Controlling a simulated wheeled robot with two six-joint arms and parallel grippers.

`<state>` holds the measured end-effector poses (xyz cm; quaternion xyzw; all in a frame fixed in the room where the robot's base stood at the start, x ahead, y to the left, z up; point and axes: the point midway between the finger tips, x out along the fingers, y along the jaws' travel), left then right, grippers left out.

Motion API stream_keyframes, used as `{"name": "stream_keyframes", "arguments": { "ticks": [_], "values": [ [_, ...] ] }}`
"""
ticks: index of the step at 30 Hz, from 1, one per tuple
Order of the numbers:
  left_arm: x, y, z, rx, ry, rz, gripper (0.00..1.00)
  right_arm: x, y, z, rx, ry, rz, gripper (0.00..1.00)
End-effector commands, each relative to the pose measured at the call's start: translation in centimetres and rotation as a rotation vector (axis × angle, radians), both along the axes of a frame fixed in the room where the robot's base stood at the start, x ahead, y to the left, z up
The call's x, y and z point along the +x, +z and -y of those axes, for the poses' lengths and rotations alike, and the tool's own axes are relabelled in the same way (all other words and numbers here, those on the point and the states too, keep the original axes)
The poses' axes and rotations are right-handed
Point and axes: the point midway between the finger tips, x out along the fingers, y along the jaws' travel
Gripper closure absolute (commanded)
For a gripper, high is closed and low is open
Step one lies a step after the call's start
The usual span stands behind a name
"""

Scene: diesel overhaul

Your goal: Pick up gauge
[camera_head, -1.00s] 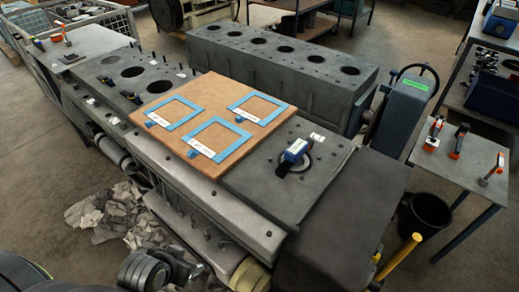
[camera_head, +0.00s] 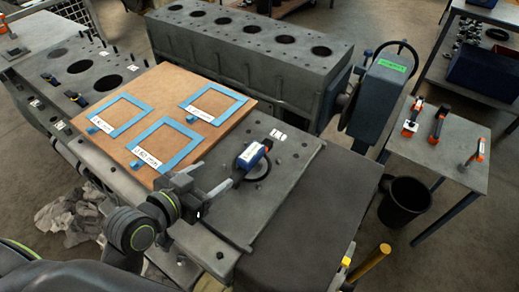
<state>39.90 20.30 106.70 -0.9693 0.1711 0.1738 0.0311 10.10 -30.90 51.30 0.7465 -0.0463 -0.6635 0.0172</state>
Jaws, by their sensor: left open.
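The gauge (camera_head: 250,156), a small blue and white body with a dark part at its lower left, lies on the right end of the engine block's top (camera_head: 290,200), by a dark round bore. My left gripper (camera_head: 213,178) has come in from the lower left. It is open and empty, with its fingers pointing right towards the gauge, just short of it as seen here. I cannot tell whether a fingertip touches the gauge's dark part. My right gripper is not in view.
A brown board (camera_head: 165,85) with several blue frames and labels lies left of the gauge. A second block (camera_head: 250,50) with a row of bores stands behind. A side table (camera_head: 435,150) with clamps and a black bucket (camera_head: 404,203) are at right.

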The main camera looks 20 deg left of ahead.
Motion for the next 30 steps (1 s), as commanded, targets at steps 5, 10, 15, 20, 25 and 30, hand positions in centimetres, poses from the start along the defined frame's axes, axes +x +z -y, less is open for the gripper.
{"name": "stream_keyframes", "arguments": {
  "ticks": [5,10,15,20,25,30],
  "values": [
    [1.8,-1.2,0.7,-0.002,0.000,0.007,0.36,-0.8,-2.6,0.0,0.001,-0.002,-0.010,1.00],
    [4.4,-1.9,1.7,-0.006,0.001,0.001,0.36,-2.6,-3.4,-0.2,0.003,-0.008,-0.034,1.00],
    [7.2,-2.8,2.7,-0.004,0.001,-0.004,0.36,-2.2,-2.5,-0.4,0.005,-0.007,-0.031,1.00],
    [9.3,-3.6,3.4,-0.003,0.000,-0.003,0.36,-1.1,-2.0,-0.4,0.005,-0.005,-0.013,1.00],
    [10.2,-4.1,3.8,0.000,0.001,-0.002,0.36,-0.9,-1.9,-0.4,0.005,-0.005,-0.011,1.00],
    [11.1,-4.3,4.2,-0.002,0.001,-0.003,0.36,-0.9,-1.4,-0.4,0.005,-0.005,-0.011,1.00]
  ]
}}
